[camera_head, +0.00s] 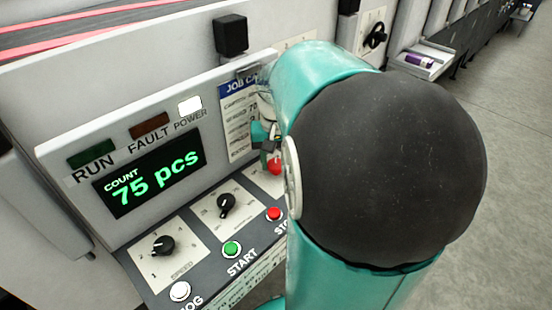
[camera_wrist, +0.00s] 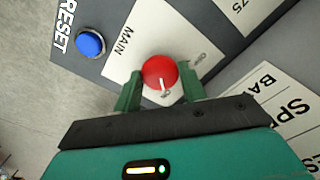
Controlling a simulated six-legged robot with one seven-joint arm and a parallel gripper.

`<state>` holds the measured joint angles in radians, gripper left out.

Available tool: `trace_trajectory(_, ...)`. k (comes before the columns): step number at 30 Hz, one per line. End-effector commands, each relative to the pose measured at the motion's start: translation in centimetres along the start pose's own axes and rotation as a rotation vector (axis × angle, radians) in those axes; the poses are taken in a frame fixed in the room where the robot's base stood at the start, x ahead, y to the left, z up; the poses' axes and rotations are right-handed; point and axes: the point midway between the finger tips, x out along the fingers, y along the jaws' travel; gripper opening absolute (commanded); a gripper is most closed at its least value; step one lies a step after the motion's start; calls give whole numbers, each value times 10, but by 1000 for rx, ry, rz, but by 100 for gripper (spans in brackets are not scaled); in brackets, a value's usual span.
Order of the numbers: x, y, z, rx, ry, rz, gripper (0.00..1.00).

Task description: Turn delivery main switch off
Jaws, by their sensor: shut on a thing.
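The main switch is a red round knob (camera_wrist: 160,72) on a white plate (camera_wrist: 120,62) marked MAIN in the wrist view. A white pointer mark on the knob is turned toward my gripper's palm. A small label that looks like OFF lies off to the knob's upper right, and the mark does not point at it. My gripper (camera_wrist: 160,84) has its two green fingers shut on either side of the knob. In the head view the red knob (camera_head: 275,167) shows just below my gripper, and my arm hides much of that area.
A blue RESET button (camera_wrist: 90,43) is beside the plate. The head view shows the green START button (camera_head: 232,249), a red button (camera_head: 274,214), black dials (camera_head: 163,245) and a display (camera_head: 150,180) reading 75 pcs. The POWER lamp (camera_head: 190,106) is lit white.

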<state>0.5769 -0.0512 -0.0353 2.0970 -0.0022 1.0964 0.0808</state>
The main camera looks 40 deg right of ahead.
Motion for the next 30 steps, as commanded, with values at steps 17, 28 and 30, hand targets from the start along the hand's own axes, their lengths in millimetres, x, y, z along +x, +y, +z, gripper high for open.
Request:
trace_trajectory(17, -1, -1, 0, -463, 3, 0, 18)
trace_trajectory(28, -1, -1, -1, -814, 4, 0, 18)
trace_trajectory(30, -1, -1, -1, -880, 4, 0, 18)
